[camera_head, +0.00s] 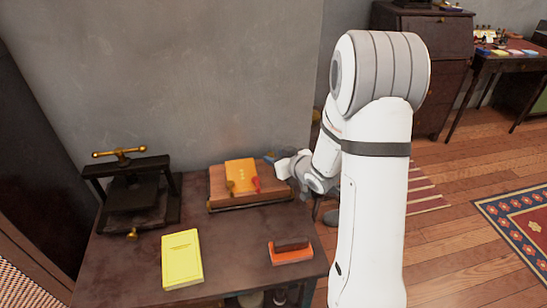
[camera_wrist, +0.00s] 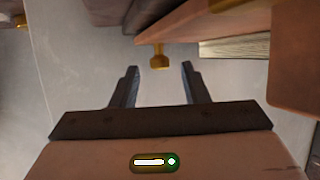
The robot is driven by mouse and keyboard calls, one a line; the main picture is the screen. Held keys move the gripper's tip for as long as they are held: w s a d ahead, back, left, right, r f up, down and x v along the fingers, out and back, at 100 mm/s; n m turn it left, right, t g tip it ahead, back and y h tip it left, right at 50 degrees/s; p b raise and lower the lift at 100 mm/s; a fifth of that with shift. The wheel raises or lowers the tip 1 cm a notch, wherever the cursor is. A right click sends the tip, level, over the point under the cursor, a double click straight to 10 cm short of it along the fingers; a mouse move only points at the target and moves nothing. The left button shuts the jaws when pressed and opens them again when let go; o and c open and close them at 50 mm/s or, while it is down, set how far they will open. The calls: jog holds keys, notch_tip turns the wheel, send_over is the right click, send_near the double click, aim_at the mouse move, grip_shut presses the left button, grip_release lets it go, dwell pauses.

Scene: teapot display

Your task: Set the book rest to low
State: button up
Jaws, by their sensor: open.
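The wooden book rest (camera_head: 218,190) stands at the back of the dark table, with its board leaning back. An orange book (camera_head: 240,175) with a red piece at its lower right lies on it. My gripper (camera_head: 269,160) is at the rest's right end, partly hidden by its own wrist. In the wrist view my gripper (camera_wrist: 159,66) is open, and a small brass knob (camera_wrist: 159,60) shows between the fingertips. Neither finger appears to touch the knob. Wood (camera_wrist: 235,28) and a book's page edges (camera_wrist: 235,47) show to the right of it.
A dark press (camera_head: 135,190) with a brass handle stands at the table's left. A yellow book (camera_head: 182,258) lies at the front, and a red-orange block with a dark top (camera_head: 290,251) lies front right. The grey wall is close behind the rest.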

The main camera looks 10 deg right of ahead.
jog(key=shift+w+a+f, duration=0.25)
jog(key=shift+w+f, duration=0.05)
jog(key=shift+w, duration=0.25)
grip_shut()
